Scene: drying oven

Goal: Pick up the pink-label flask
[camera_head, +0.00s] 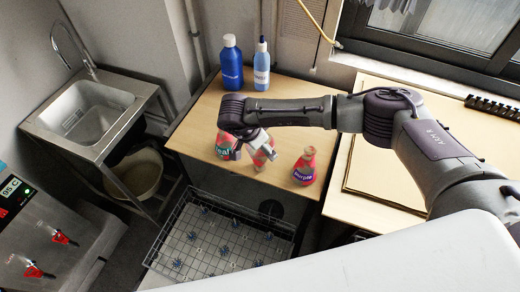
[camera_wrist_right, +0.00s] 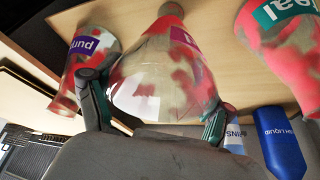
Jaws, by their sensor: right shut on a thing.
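The pink-label flask, clear with red-pink patches, stands on the wooden bench, partly hidden by my gripper in the head view (camera_head: 263,155). It fills the middle of the right wrist view (camera_wrist_right: 160,70), with its pinkish-purple label partly showing. My right gripper (camera_head: 256,146) has a finger on each side of this flask and is shut on it; its fingers also show in the right wrist view (camera_wrist_right: 153,108). The flask appears to be at bench level; I cannot tell whether it is lifted. My left gripper is not in view.
A teal-label flask (camera_head: 225,142) stands close on the left, and a purple-label flask (camera_head: 305,168) on the right. A blue bottle (camera_head: 231,65) and a light blue bottle (camera_head: 262,68) stand behind. A wire rack (camera_head: 170,215) is in front, below the bench.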

